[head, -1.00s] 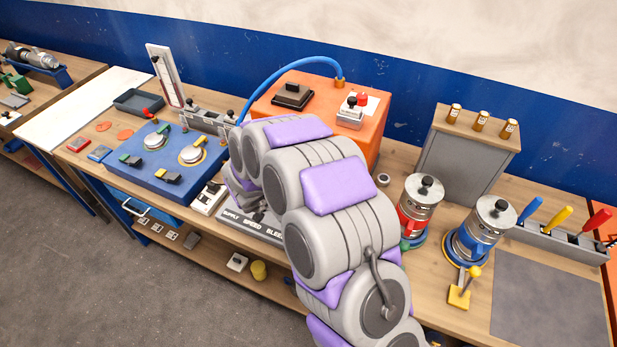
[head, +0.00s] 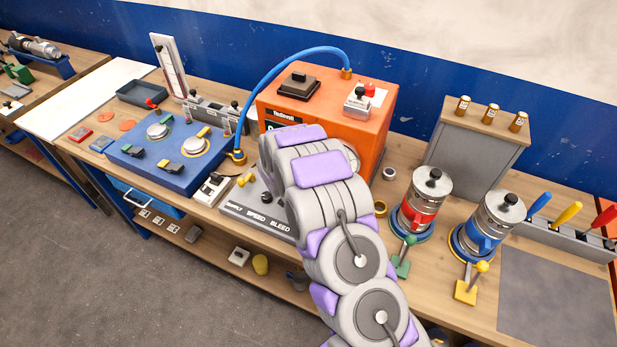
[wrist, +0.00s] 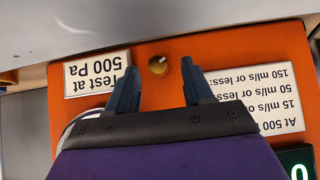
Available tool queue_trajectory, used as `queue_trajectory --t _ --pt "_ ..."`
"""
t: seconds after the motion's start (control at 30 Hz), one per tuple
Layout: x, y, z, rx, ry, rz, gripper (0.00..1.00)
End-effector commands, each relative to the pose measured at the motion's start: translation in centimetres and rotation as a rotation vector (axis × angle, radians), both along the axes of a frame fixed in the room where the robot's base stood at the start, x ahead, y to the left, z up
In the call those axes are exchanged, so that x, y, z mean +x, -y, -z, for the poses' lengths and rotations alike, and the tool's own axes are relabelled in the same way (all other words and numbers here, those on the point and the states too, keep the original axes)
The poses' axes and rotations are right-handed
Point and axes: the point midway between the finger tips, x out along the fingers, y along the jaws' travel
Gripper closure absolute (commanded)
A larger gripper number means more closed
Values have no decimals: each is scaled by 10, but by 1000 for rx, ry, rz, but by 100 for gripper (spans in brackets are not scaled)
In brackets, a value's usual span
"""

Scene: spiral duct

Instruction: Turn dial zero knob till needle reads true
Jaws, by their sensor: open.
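The orange box (head: 375,125) stands on the bench in the head view, its front largely covered by my arm. In the wrist view its orange face (wrist: 160,95) appears upside down. A small brass knob (wrist: 158,66) with a pale mark sits on that face. My gripper (wrist: 162,73) is open, with one dark finger on each side of the knob in the picture. I see no contact, and the depth gap is unclear. A pale round rim (wrist: 68,132), possibly the dial, shows at the left, mostly covered by my gripper. No needle is visible. The head view hides my gripper.
Labels (wrist: 97,73) flank the knob, and a green display (wrist: 297,165) is at lower right. A blue hose (head: 285,65) arches from the box top. The supply panel (head: 255,212) lies in front. Metal canisters (head: 425,203) stand to the right.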

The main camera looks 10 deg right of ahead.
Motion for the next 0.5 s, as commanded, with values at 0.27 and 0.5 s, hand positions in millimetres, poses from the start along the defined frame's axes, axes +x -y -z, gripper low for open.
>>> queue_trajectory --t 0.27,0.5 --pt "9 10 11 2 0 1 49" --pt "9 10 11 2 0 1 49"
